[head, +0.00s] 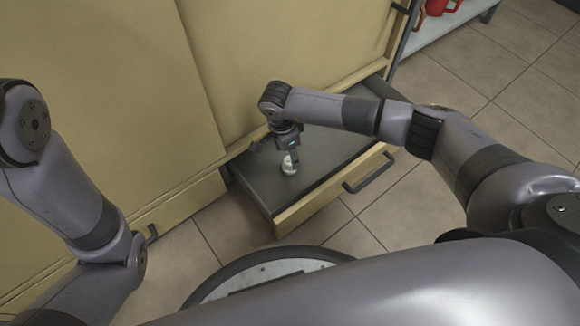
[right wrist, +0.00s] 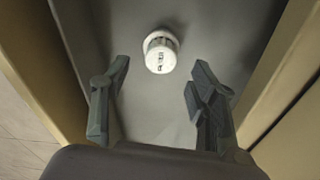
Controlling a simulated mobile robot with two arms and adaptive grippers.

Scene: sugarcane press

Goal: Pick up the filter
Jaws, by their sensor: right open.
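The filter is a small white round piece (head: 289,166) with dark marks on its top, and it is in the open drawer (head: 240,178). In the right wrist view the filter (right wrist: 160,54) stands ahead of my right gripper (right wrist: 158,82), roughly centred between its fingers. Those fingers are spread, with nothing between them. In the head view my right gripper (head: 287,146) hangs over the drawer, close to the filter, and partly hides it. My left arm shows at the left, but its gripper is out of view.
The drawer front (head: 335,190) has a dark handle (head: 369,173). Tall yellow cabinet panels (head: 100,90) rise behind the drawer. At the top right, red items (head: 437,7) stand on a shelf. Tiled floor (head: 500,75) is free to the right.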

